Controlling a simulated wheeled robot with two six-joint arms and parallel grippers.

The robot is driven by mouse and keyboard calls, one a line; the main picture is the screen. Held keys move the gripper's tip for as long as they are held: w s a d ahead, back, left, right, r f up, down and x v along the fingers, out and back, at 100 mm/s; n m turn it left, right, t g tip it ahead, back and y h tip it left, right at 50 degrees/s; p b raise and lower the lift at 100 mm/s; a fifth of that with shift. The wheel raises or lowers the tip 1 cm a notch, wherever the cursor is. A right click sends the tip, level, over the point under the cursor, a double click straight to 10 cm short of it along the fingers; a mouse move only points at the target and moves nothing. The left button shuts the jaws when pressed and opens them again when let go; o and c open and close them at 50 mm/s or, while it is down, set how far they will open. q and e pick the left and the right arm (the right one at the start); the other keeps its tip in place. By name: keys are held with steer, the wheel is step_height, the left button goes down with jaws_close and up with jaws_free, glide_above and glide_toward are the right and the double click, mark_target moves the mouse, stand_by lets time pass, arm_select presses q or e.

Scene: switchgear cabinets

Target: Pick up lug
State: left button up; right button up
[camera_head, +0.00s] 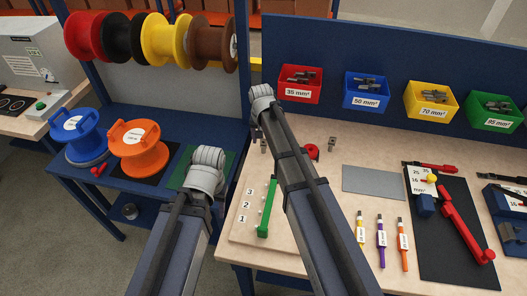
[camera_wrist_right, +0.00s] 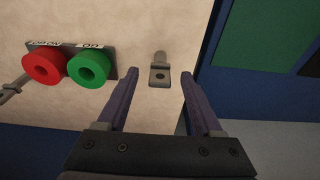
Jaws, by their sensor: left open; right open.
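A small grey metal lug (camera_wrist_right: 159,70) with a flat, holed tongue and a round barrel lies on the light wooden bench top in the right wrist view. My right gripper (camera_wrist_right: 160,82) is open, with one dark finger on each side of the lug and a gap on both sides. In the head view a small grey piece (camera_head: 263,145), which looks like this lug, shows beside my right arm near the bench's left edge. The right fingers are hidden there. My left gripper (camera_head: 206,160) is over the blue stand, its fingers hidden behind the wrist.
A GO/NO GO gauge with red and green rings (camera_wrist_right: 88,67) sits beside the lug. Another small grey piece (camera_head: 331,143) lies to the right. Red (camera_head: 300,85) and blue (camera_head: 367,90) bins hang at the back.

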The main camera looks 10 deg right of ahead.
steer(key=shift+f, duration=0.5)
steer(key=shift+r, duration=0.1)
jaws_close()
